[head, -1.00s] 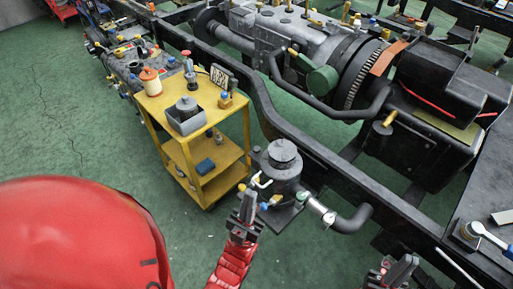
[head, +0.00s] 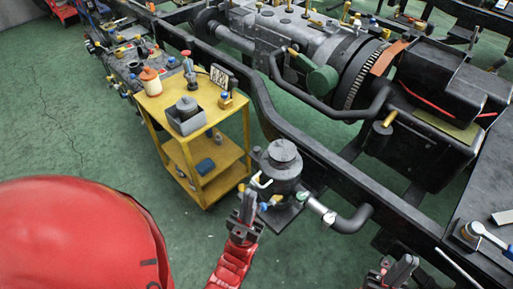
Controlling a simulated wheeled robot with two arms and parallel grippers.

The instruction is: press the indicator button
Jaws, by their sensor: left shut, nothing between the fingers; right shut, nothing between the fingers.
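I cannot tell for certain which item is the indicator button. On the yellow cart (head: 209,117) stands a slim red-topped item (head: 188,66), with a small dark panel with light markings (head: 222,77) and a small yellow block (head: 226,102) near it. My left gripper (head: 247,206) is shut and empty, pointing up, in front of the dark cylindrical canister on the chassis and apart from the cart. My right gripper (head: 394,268) is shut and empty at the bottom right, below the chassis rail. Neither gripper visibly touches anything on the cart.
The dark canister (head: 282,163) with a bent pipe stands between my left gripper and the chassis rail (head: 330,165). An orange-and-white container (head: 150,82) and a grey box (head: 186,123) share the cart top. A dark bench (head: 490,205) stands at right. Green floor (head: 75,120) is clear at left.

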